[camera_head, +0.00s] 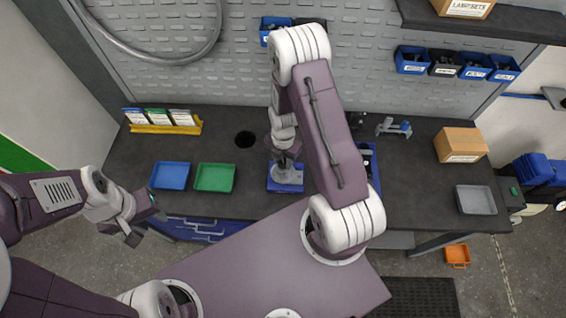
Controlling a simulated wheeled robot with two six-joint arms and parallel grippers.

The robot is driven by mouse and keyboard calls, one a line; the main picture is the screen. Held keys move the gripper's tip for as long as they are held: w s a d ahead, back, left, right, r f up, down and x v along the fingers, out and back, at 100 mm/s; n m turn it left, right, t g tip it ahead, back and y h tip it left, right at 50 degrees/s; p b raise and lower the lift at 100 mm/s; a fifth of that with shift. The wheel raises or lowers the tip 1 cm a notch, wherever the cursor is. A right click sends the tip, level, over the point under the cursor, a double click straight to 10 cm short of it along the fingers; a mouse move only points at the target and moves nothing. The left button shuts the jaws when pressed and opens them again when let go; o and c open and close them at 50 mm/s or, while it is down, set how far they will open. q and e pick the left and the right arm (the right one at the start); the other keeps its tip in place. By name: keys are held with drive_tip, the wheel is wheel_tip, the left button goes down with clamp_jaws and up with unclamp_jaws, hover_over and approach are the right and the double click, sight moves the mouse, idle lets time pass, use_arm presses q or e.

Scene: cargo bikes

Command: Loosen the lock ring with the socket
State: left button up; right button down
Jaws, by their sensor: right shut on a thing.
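My right arm reaches over the bench and comes down from above. Its gripper (284,160) points down over a blue fixture (287,185) at the bench's front middle. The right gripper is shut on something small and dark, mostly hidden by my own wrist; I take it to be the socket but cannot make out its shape. The lock ring cannot be made out; the area under the gripper is too small and covered. My left gripper (146,222) is open and empty, off the bench's front left edge, well away from the fixture.
On the dark bench (420,185) lie a blue tray (170,176), a green tray (214,178), a yellow rack (165,128) of booklets, a cardboard box (461,145) and a grey tray (476,200). Blue bins (411,60) hang on the wall. The bench right of my arm has free room.

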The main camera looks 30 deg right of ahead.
drive_tip(key=shift+s+f, duration=0.1)
drive_tip(key=shift+s, duration=0.05)
drive_tip(key=n, duration=0.6)
drive_tip(key=shift+n, duration=0.4)
drive_tip(key=shift+r+p, duration=0.4)
drive_tip(key=shift+r, duration=0.05)
drive_tip(key=shift+r+p, duration=0.45)
drive_tip(key=shift+r, duration=0.2)
drive_tip(key=shift+w+f, duration=0.1)
drive_tip(key=shift+w, duration=0.1)
